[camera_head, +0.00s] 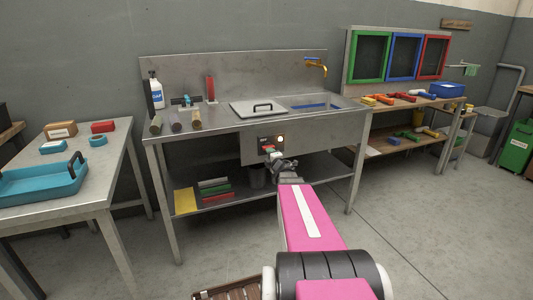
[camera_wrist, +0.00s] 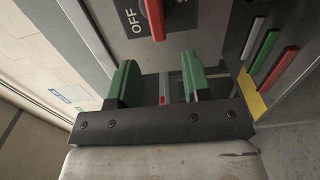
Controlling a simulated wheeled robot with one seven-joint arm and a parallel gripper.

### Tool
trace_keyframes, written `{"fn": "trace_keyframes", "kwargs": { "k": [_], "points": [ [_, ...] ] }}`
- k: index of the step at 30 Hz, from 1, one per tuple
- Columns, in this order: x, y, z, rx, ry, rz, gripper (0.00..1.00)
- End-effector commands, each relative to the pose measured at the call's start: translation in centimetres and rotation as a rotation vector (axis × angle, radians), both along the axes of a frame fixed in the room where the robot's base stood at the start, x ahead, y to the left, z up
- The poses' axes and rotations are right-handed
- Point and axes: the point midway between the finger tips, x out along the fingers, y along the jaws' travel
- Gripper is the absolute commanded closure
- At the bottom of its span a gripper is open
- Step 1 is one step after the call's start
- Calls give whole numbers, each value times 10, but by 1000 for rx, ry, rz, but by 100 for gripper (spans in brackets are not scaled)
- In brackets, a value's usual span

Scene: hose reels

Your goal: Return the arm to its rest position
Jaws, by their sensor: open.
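My pink arm reaches forward in the head view, and my gripper (camera_head: 273,153) is in front of the control panel (camera_head: 287,143) on the steel sink bench. In the wrist view my gripper (camera_wrist: 160,87) shows two green fingers set apart, with nothing between them. A red switch handle (camera_wrist: 155,18) beside the word OFF is just beyond the fingertips, apart from them. In the head view the handle is small and partly hidden by the gripper. A light (camera_head: 281,139) shines on the panel.
The steel sink bench (camera_head: 225,122) carries a lidded basin and a bottle. A side table (camera_head: 95,182) with a blue tray (camera_head: 45,182) stands left. A workbench (camera_head: 385,104) with coloured parts stands right. The floor (camera_head: 430,230) at right is clear.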

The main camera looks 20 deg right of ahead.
Motion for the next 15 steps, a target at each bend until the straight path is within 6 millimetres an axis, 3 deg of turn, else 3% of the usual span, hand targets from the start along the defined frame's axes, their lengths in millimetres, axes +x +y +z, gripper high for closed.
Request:
{"fn": "trace_keyframes", "kwargs": {
  "k": [1, 5, 15],
  "points": [
    [-13, 1, 1, 0, 1, -1, 55],
    [-25, -1, 0, 0, 1, -1, 55],
    [-27, -1, 0, 0, 0, 0, 55]
  ]
}}
